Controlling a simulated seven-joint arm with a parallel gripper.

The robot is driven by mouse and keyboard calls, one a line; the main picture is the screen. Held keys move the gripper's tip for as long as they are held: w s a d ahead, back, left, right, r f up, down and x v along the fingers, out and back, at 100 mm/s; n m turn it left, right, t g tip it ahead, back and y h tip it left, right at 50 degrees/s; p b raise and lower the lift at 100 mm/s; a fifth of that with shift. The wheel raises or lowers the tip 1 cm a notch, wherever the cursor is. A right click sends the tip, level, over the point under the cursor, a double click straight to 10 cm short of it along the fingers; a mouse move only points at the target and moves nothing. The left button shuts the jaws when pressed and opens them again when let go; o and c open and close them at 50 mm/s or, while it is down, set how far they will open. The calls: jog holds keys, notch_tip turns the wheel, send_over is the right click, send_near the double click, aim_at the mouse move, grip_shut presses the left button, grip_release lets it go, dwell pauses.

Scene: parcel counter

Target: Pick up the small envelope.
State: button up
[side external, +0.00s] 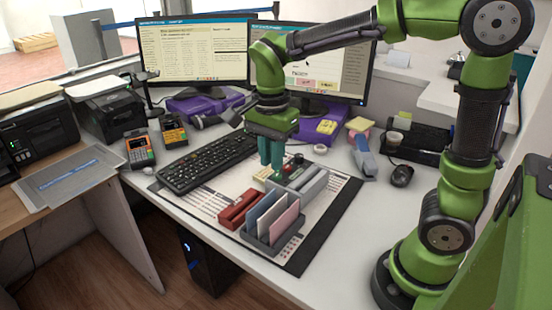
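A dark grey rack (262,240) stands on the printed desk mat. It holds thin upright envelope-like pieces: a bluish one (258,209), a whitish one (270,217) and a pinkish one (284,223). I cannot tell for sure which is the small envelope. My gripper (271,176) points down behind the rack, over the far part of the mat. Its two teal fingers look close together, and the gap between them is unclear. I see nothing clearly held. A small pale yellow thing (260,185) shows beside the fingertips, partly hidden by them.
A red desk tool (238,207) lies left of the rack, and a grey holder (313,186) stands right of it. A black keyboard (208,161) lies to the left. Two monitors (195,50) stand behind. A mouse (401,176) lies at right. The mat's front right is clear.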

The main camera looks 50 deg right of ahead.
send_near(273, 213)
notch_tip(273, 213, down, 5)
jog(key=f, duration=0.5)
jog(key=shift+w+d+f, duration=0.1)
jog(key=shift+d+f, duration=0.05)
jog(key=shift+d, duration=0.05)
grip_shut()
